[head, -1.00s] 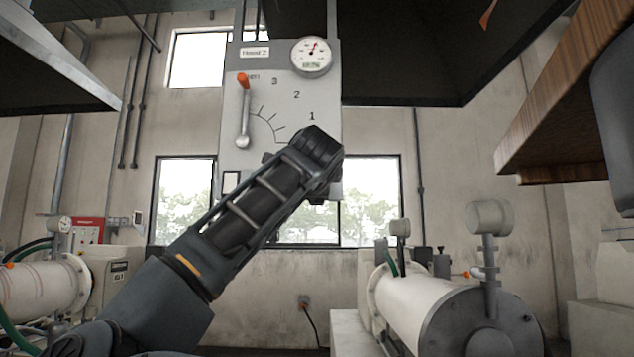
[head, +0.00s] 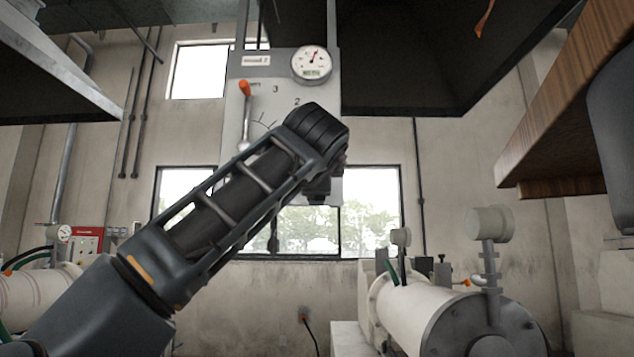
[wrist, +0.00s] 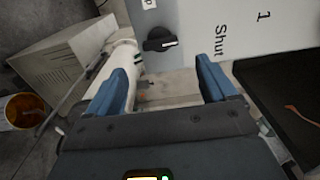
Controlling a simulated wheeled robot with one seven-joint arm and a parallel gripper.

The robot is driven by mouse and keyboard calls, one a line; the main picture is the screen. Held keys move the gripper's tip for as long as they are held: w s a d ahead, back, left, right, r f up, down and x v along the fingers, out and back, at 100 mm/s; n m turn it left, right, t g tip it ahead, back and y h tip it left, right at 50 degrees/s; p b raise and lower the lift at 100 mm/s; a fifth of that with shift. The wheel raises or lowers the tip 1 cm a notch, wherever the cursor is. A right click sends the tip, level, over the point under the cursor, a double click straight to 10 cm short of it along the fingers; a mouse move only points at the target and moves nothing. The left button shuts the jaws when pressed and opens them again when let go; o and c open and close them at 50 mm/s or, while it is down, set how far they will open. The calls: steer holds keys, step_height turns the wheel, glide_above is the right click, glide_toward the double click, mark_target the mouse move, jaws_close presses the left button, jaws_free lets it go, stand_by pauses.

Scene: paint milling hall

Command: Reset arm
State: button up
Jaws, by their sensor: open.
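My gripper (wrist: 160,82) is open in the wrist view, with two blue fingers wide apart and nothing between them. Beyond the fingertips is a grey panel (wrist: 210,15) with a black knob (wrist: 159,40) and the marks "Shut" and "1". In the head view my arm crosses in front of the same panel (head: 280,87) and hides its lower part; the gripper fingers cannot be made out there. A round gauge (head: 311,64) sits at the panel's upper right.
A white cylindrical machine (head: 405,305) stands at lower right, another (head: 30,295) at lower left. A wooden-edged surface (head: 560,110) overhangs at right; dark hoods hang overhead. The wrist view shows an orange-rimmed bucket (wrist: 22,111) on the floor.

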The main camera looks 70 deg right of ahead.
stand_by(0.5)
steer(key=w+a+f+n+t, duration=0.4)
steer(key=w+a+f+n, duration=0.15)
steer(key=f+n, duration=0.2)
steer(key=w+a+f+n+t, duration=0.3)
steer(key=w+a+f+n, duration=0.3)
steer(key=f, duration=0.3)
steer(key=s+a+f+n+t+y, duration=0.1)
steer(key=a+f+n+t+y, duration=0.35)
steer(key=f, duration=0.55)
steer(key=s+a+f+n+t+y, duration=0.1)
steer(key=a+f+n+y, duration=0.3)
steer(key=f+n, duration=0.5)
steer(key=s+a+f+n+g+y, duration=0.1)
steer(key=s+a+f+n+y, duration=0.15)
steer(key=s+a+f, duration=0.4)
steer(key=s+a+f+n+g+y, duration=0.1)
steer(key=s+a+f+n+y, duration=0.15)
steer(key=s+f, duration=0.7)
steer(key=s+a+f+g+y, duration=0.1)
steer(key=s+a+f, duration=0.2)
steer(key=s, duration=0.6)
steer(key=s+a+f+g+y, duration=0.1)
steer(key=s+a+f+y, duration=0.1)
steer(key=s, duration=0.7)
steer(key=shift+s+a+f, duration=0.2)
steer(key=shift+a+f, duration=0.35)
steer(key=shift+a, duration=0.65)
